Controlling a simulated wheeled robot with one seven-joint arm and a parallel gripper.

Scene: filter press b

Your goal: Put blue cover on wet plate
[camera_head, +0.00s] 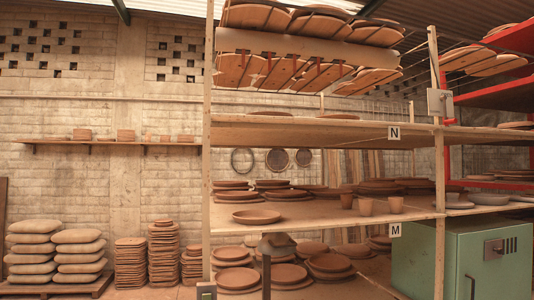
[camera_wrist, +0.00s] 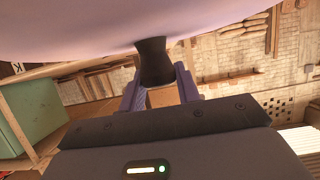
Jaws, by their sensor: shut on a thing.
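In the wrist view my gripper (camera_wrist: 157,88) is shut on the dark knob (camera_wrist: 153,58) of a broad, smooth, pale violet-blue piece (camera_wrist: 90,25), which looks like the blue cover. The cover fills the top of that view and its rim runs out of frame. What lies beyond it is hidden. In the head view neither the cover nor my gripper can be made out. A single clay plate (camera_head: 256,216) lies near the front edge of the middle shelf (camera_head: 325,217). Many similar brown plates stand around, and I cannot tell by look which is wet.
Stacked plates (camera_head: 235,196) and several cups (camera_head: 366,207) share the middle shelf. Wooden uprights (camera_head: 439,150) and an upper shelf (camera_head: 310,130) frame it. A green cabinet (camera_head: 455,262) stands at right. A dark post-mounted thing (camera_head: 277,244) stands before the lower shelf.

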